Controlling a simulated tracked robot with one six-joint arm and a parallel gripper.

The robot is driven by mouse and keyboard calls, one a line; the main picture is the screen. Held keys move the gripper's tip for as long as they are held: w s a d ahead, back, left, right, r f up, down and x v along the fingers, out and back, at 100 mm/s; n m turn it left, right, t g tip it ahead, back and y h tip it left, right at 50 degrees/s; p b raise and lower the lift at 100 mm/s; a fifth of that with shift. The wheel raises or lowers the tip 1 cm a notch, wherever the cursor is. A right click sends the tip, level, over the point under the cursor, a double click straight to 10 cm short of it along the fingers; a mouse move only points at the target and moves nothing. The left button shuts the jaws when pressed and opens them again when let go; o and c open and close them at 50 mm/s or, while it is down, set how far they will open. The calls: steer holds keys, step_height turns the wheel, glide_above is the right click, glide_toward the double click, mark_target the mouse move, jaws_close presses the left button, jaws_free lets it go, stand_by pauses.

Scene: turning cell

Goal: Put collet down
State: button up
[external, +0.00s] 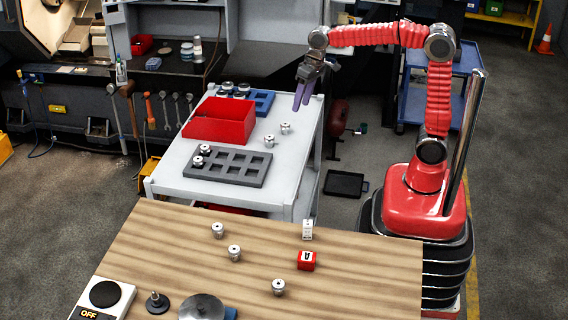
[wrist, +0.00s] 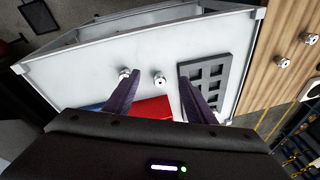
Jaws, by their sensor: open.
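My gripper (external: 302,95) is open and empty, raised above the right edge of the white cart (external: 170,180). Its two purple fingers (wrist: 155,95) stand apart in the wrist view. Two silver collets stand on the cart top: one collet (external: 285,128) and another collet (external: 269,141), both beside the red bin (external: 220,122). In the wrist view, one collet (wrist: 124,73) is by the left finger and one collet (wrist: 158,78) shows between the fingers. Two more collets (external: 198,161) sit at the left end of the grey tray (external: 250,182).
A blue trolley (external: 405,95) stands behind my arm. Most grey tray pockets are empty.

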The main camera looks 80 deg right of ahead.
steer(key=s+f+n+t, duration=0.1)
steer(key=s+f+n, duration=0.1)
steer(key=s, duration=0.8)
steer(key=s+a+f+n+t+h, duration=0.1)
steer(key=s+f+t, duration=0.1)
steer(key=s, duration=0.9)
steer(key=shift+s+a+n, duration=0.15)
steer(key=shift+s+n, duration=0.05)
steer(key=shift+n, duration=0.2)
steer(key=shift+o, duration=0.3)
